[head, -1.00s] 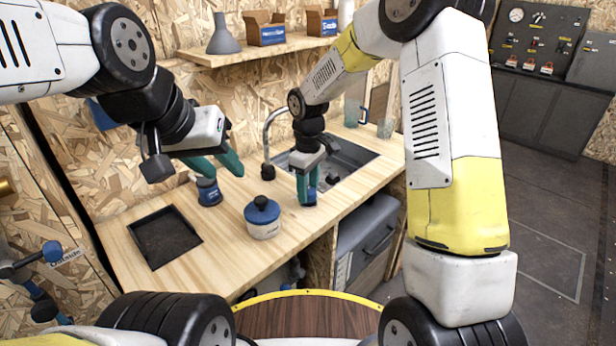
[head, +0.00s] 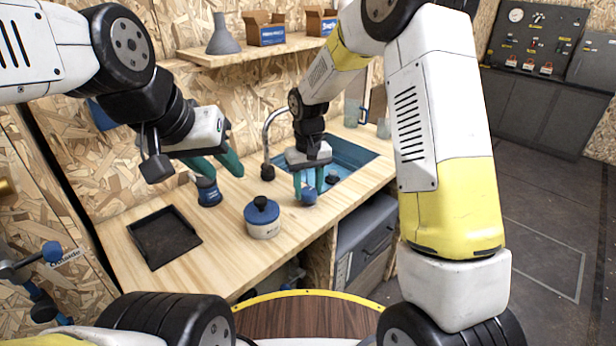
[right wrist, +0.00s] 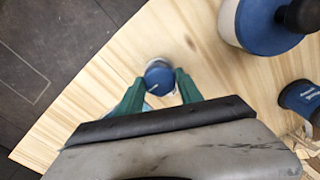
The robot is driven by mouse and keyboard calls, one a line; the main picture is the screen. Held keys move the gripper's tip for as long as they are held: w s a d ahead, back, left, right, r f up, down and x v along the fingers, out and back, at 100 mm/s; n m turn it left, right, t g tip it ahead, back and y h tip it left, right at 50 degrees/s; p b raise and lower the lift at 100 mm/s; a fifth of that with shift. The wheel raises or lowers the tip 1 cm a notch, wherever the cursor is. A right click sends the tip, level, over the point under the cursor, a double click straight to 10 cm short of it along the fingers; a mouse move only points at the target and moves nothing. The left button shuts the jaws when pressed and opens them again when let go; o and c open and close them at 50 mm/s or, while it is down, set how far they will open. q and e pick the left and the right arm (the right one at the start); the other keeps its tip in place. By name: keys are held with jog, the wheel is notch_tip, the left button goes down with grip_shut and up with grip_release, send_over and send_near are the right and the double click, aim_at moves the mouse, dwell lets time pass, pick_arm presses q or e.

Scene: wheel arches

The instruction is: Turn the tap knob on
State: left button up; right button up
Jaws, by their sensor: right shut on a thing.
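The blue tap knob (head: 309,196) stands at the front edge of the wooden counter, before the sink; it also shows in the right wrist view (right wrist: 160,78). My right gripper (head: 308,185) comes down from above with its green fingers on either side of the knob, shut on it. The curved metal tap (head: 267,140) rises at the sink's left end. The sink (head: 352,153) looks blue inside, as if holding water. My left gripper (head: 218,170) is open and empty above the left part of the counter.
A white pot with a blue lid (head: 262,217) stands left of the knob. A dark blue canister (head: 208,192) stands under my left gripper. A black square tray (head: 164,237) lies at the counter's left. Glasses (head: 384,128) stand behind the sink.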

aim_at(308, 190)
dwell(0.5)
jog(key=o, duration=1.4)
jog(key=shift+c, duration=0.2)
jog(key=shift+r, duration=3.95)
jog(key=s+d+r+m+t, duration=0.1)
jog(key=s+d+r+t, duration=0.1)
jog(key=s+d+r, duration=0.2)
jog(key=s+d+r+m+t+y, duration=0.1)
jog(key=s+d+r, duration=0.4)
jog(key=s, duration=0.6)
jog(key=s+d+r+m+t+y, duration=0.1)
jog(key=s+d+r+t, duration=0.2)
jog(key=s+d+r, duration=0.2)
jog(key=s, duration=0.3)
